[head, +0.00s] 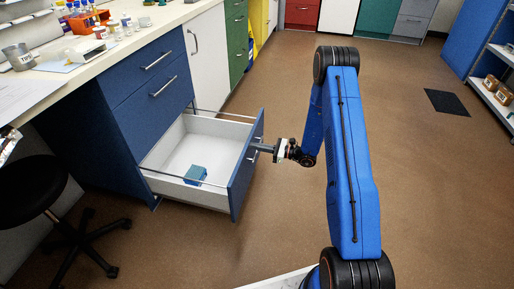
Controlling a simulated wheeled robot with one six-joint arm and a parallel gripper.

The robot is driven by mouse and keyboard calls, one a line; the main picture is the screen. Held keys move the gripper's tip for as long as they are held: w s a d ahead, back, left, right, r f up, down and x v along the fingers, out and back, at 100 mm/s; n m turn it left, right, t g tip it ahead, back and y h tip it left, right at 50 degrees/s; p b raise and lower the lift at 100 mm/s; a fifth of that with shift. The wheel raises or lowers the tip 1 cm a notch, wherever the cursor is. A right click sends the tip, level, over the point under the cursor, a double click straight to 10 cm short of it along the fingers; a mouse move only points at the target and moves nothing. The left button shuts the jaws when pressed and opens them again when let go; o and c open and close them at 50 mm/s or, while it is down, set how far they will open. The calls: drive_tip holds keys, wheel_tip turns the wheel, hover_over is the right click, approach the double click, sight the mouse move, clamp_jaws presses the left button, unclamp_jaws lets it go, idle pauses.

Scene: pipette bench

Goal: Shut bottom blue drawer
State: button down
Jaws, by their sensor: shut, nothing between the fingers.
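The bottom blue drawer (240,176) stands pulled well out of the blue cabinet (152,117). Its white inside shows, with a small blue box (195,175) lying in it. My gripper (262,148) is shut and empty. It is at the outer face of the drawer front, near the handle (254,157), at about the height of the upper part of the front. I cannot tell whether the fingertips touch the front or the handle. The two blue drawers above are shut.
A black stool (32,188) stands at the left, beside the cabinet. The bench top (115,42) holds bottles, papers and a labelled cup. Open brown floor (430,170) lies to the right, with a dark mat (446,102) and a shelf (497,95) at the far right.

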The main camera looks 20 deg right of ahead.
drive_tip(key=shift+a, duration=0.1)
drive_tip(key=x, duration=3.9)
drive_tip(key=shift+w+a, duration=0.2)
drive_tip(key=shift+a, duration=0.1)
